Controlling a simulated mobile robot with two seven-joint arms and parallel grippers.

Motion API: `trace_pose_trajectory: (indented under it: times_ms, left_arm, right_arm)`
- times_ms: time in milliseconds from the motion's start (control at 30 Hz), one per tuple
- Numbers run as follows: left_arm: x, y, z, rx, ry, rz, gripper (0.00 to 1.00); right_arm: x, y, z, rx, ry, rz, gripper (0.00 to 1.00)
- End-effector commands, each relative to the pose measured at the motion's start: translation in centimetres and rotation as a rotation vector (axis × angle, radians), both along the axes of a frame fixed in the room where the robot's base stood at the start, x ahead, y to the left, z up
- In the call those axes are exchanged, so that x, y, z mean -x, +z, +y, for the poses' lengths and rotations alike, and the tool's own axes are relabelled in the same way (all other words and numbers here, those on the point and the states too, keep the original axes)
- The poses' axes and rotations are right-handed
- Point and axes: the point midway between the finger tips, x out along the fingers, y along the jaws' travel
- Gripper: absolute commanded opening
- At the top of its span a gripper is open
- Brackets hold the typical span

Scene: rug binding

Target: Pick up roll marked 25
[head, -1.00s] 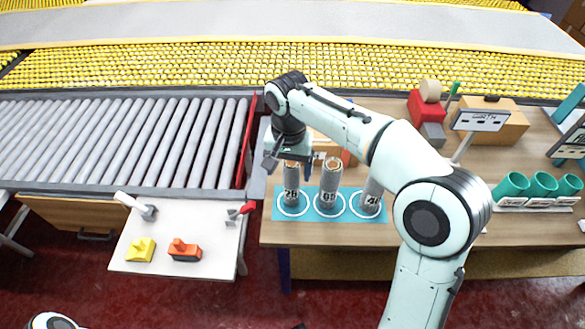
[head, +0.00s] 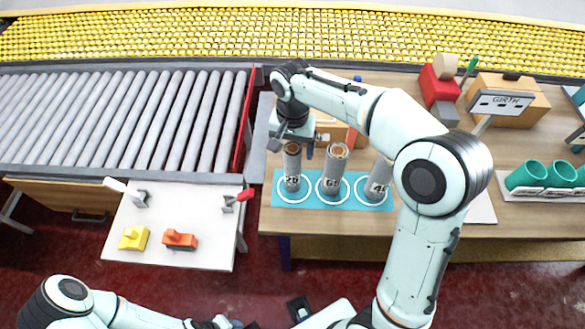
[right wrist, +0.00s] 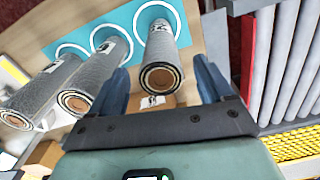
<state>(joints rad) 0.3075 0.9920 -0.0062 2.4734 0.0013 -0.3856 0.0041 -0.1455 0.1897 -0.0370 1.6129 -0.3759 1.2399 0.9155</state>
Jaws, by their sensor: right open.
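The roll marked 25 (head: 292,170) is a grey upright roll at the left of a row of three on a blue mat (head: 283,202). It stands in a white ring. My right gripper (head: 303,143) is at the top of this roll, open. In the right wrist view the roll (right wrist: 162,48) shows its ringed end between the two open fingers (right wrist: 163,85), with gaps at both sides. The roll marked 65 (head: 334,170) stands to its right. My left arm enters at the lower left; its gripper is cut off or unclear at the bottom edge.
A third roll (head: 378,178), partly behind my right arm, stands at the right of the row. A roller conveyor (head: 120,120) with a red edge rail (head: 244,125) lies to the left. A GIRTH sign (head: 500,102) and teal cups (head: 525,175) are at the right.

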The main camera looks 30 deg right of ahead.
Motion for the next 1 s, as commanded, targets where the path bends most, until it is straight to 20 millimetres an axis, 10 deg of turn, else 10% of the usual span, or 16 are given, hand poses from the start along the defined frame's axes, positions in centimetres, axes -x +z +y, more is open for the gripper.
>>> trace_pose_trajectory:
  times_ms: [667,900,1000]
  left_arm:
    - [0.2,-0.4,0.0,0.001,-0.001,0.002,0.43]
    - [0.2,-0.4,0.0,0.000,-0.001,0.002,0.43]
    - [0.2,-0.4,0.0,0.000,-0.001,0.002,0.43]
  right_arm:
    - [0.0,-5.2,0.1,-0.001,0.000,-0.001,0.80]
    - [0.0,-5.2,0.1,-0.001,0.000,-0.001,0.04]
    - [0.0,-5.2,0.1,-0.001,0.000,-0.001,0.04]
